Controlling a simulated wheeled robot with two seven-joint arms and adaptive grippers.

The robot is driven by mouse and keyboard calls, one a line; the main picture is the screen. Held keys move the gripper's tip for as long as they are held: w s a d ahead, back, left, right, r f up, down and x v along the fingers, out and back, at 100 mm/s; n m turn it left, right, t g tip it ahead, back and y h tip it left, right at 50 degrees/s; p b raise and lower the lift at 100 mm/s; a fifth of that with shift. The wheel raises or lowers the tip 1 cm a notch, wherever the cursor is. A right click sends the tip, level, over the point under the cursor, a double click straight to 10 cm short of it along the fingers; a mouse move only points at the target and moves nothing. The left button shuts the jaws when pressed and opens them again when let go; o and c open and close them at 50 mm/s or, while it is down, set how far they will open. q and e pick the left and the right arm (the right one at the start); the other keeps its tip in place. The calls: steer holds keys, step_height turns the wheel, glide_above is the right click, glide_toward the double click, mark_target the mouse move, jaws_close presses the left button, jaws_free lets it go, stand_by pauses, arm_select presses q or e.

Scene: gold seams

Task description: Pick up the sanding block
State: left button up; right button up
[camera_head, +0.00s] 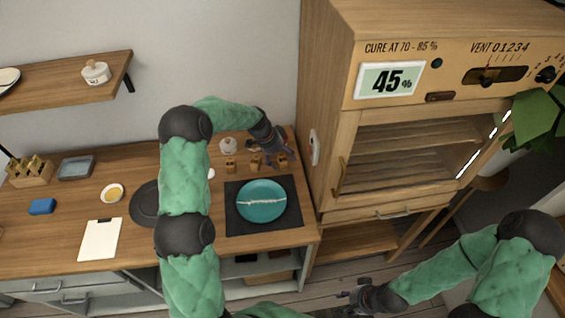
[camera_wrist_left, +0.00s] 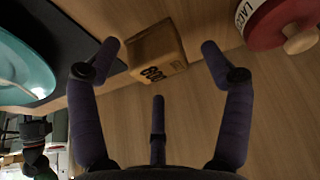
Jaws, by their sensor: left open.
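A tan sanding block (camera_wrist_left: 156,52) with dark print that looks like "600" on one face sits on the wooden bench in the left wrist view. My left gripper (camera_wrist_left: 160,62) is open, with its fingers apart around the block's near side. The block lies between the two upper fingertips, and no grip on it shows. In the head view my left gripper (camera_head: 281,152) is over the back right of the bench, beside several small tan blocks (camera_head: 230,166). My right gripper (camera_head: 358,297) is low, away from the bench, and its fingers are too small to judge.
A teal plate (camera_head: 262,212) with a pale seam lies on a dark mat (camera_head: 291,187) in front of the blocks. A red-lidded jar (camera_wrist_left: 282,20) stands close to the right finger. The wooden cabinet (camera_head: 325,120) rises just right of the bench.

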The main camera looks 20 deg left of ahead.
mark_target(281, 158)
arm_select(q)
steer(key=c, duration=1.3)
steer(key=shift+r, duration=0.45)
step_height(281, 158, up, 2)
steer(key=shift+r+p, duration=0.1)
steer(key=shift+p, duration=0.2)
steer(key=s+d+r, duration=0.1)
steer(key=s+r, duration=0.3)
steer(key=r, duration=0.1)
steer(key=shift+d+r+p, duration=0.35)
steer(key=shift+d+r, duration=0.05)
steer(key=s+d+r, duration=0.1)
steer(key=s, duration=0.2)
steer(key=s+d+r, duration=0.1)
steer(key=s, duration=0.2)
steer(key=s+d+r, duration=0.1)
steer(key=s+r, duration=0.1)
steer(key=shift+s+d+p, duration=0.3)
steer(key=shift+s+d, duration=0.1)
